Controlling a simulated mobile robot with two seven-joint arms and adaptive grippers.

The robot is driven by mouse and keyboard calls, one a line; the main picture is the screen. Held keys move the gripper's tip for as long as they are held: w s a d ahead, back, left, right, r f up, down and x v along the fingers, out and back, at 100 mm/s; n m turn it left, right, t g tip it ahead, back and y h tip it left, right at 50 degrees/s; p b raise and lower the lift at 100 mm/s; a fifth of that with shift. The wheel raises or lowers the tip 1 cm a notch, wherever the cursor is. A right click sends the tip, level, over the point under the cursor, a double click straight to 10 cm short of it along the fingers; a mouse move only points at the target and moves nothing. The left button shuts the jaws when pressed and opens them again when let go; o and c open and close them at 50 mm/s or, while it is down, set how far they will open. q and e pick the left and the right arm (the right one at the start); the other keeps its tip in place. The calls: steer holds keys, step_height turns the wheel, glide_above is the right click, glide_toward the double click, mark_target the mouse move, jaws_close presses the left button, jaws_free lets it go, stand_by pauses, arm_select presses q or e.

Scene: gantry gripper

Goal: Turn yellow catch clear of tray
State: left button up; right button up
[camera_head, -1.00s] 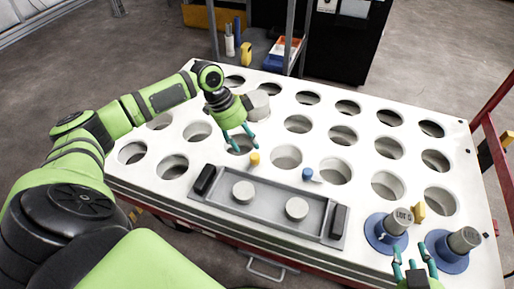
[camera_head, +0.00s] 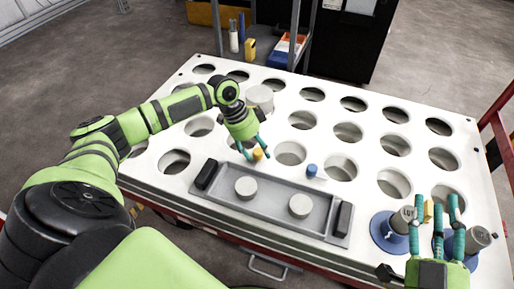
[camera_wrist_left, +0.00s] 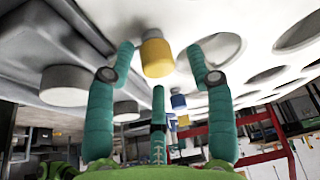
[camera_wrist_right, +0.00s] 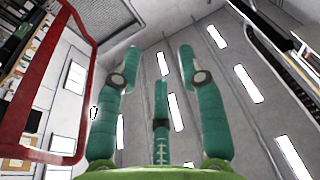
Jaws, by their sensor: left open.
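The yellow catch (camera_head: 258,154) is a short round knob on the white table, just behind the grey tray (camera_head: 269,206). My left gripper (camera_head: 253,152) is open at the yellow catch. The tray holds two grey round pieces (camera_head: 245,187) and has black end blocks. A blue catch (camera_head: 311,170) stands to the right. My right gripper (camera_head: 436,204) is open and empty at the lower right, fingers pointing up.
The white table (camera_head: 225,177) has rows of round holes. A grey cylinder (camera_head: 260,97) stands near the back. Blue-based grey cylinders (camera_head: 478,237) and a yellow piece (camera_head: 428,211) are by my right gripper, partly hidden. A red frame (camera_head: 500,130) stands at the right.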

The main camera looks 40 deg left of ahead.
arm_select(q)
steer(key=c, duration=1)
steer(key=shift+r, duration=0.1)
steer(key=shift+c, duration=0.3)
steer(key=shift+d, duration=0.1)
